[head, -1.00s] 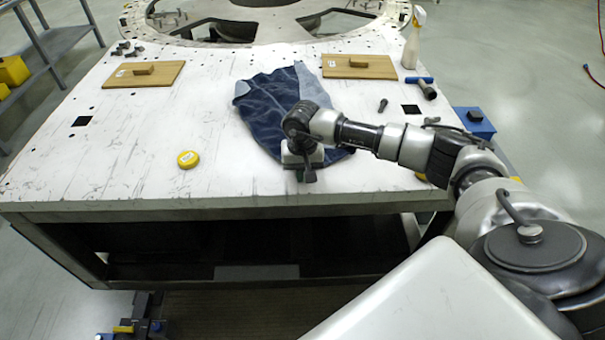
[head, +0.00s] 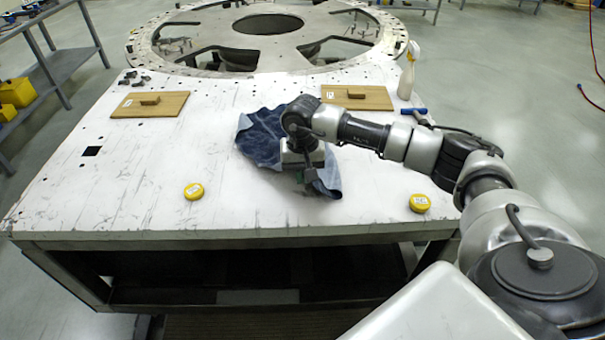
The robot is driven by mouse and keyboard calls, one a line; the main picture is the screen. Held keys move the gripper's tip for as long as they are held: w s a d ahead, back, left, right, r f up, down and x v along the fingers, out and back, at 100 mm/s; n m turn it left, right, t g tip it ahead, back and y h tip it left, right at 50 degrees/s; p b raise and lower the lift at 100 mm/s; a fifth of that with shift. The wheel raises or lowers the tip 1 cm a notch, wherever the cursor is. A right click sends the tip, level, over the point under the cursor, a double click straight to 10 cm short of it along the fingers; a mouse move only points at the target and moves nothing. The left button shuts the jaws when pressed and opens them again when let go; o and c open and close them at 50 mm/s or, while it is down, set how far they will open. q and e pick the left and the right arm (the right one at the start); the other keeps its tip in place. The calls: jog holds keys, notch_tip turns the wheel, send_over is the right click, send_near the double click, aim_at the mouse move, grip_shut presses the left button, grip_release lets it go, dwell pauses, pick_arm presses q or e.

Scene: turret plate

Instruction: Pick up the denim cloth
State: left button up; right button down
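The denim cloth (head: 262,140) is dark blue with lighter patches. It is bunched up near the middle of the white tabletop, and a lighter fold hangs at its right (head: 328,180). My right gripper (head: 308,177) points down into the cloth, with folds gathered around it. The fingertips are mostly hidden, but the cloth is drawn together at them, so the gripper looks shut on it. I cannot tell how far the cloth is off the table. My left gripper is not in view.
Yellow tape-like discs lie left (head: 194,191) and right (head: 420,203) of the cloth. Wooden boards with handles lie behind at left (head: 150,104) and right (head: 357,97). A spray bottle (head: 407,75) stands at back right. A large metal ring (head: 150,55) lies behind.

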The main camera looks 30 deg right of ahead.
notch_tip(320, 180, up, 45)
jog(key=p, duration=0.7)
dwell(0.4)
jog(key=shift+w, duration=0.1)
